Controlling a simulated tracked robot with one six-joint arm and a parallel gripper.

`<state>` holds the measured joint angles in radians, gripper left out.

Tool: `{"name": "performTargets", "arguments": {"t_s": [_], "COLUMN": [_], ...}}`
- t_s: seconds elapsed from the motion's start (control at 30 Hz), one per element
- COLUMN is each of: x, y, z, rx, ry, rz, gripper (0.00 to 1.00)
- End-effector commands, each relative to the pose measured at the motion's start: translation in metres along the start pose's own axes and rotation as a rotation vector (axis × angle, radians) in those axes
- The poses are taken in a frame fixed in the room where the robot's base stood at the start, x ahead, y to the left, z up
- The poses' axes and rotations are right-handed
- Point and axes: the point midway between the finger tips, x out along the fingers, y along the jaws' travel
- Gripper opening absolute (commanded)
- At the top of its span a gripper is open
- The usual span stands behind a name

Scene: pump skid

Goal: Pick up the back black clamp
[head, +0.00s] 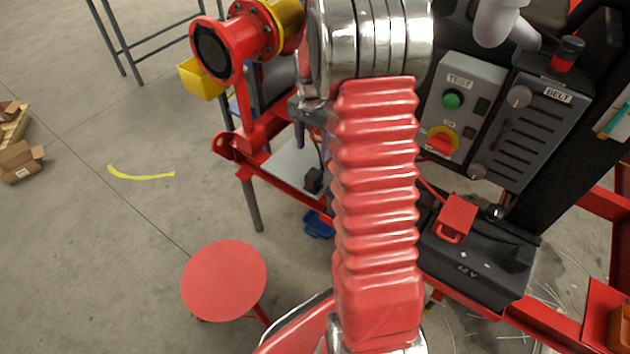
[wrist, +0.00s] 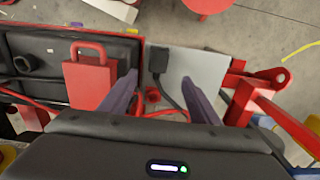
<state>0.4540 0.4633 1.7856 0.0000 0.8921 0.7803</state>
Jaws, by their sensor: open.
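A small black block-like piece (head: 313,180), which looks like the black clamp, sits on a pale grey plate (head: 285,165) left of my arm. In the wrist view the black clamp (wrist: 158,60) lies at the plate's left edge with a black cable running from it. My gripper (wrist: 158,82) is open, its two purple-grey fingers apart, with the clamp showing between and beyond their tips. Nothing is held. A small red piece (wrist: 152,97) also shows between the fingers. In the head view my arm hides most of the gripper. I cannot see a second black clamp.
A black battery (head: 475,255) with a red handled piece (head: 457,216) stands right of my arm. A control panel (head: 460,105) rises behind it. Red frame rails (wrist: 262,105) border the plate. A red stool (head: 224,280) and open floor lie at left.

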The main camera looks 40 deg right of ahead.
Motion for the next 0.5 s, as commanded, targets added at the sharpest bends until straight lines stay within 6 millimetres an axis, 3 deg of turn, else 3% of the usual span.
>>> {"name": "performTargets", "arguments": {"t_s": [0.3, 0.5], "x": [0.051, 0.07], "y": [0.001, 0.001], "z": [0.001, 0.0], "rx": [0.0, 0.0], "ry": [-0.003, -0.001], "rz": [0.003, 0.001], "gripper": [0.56, 0.56]}}
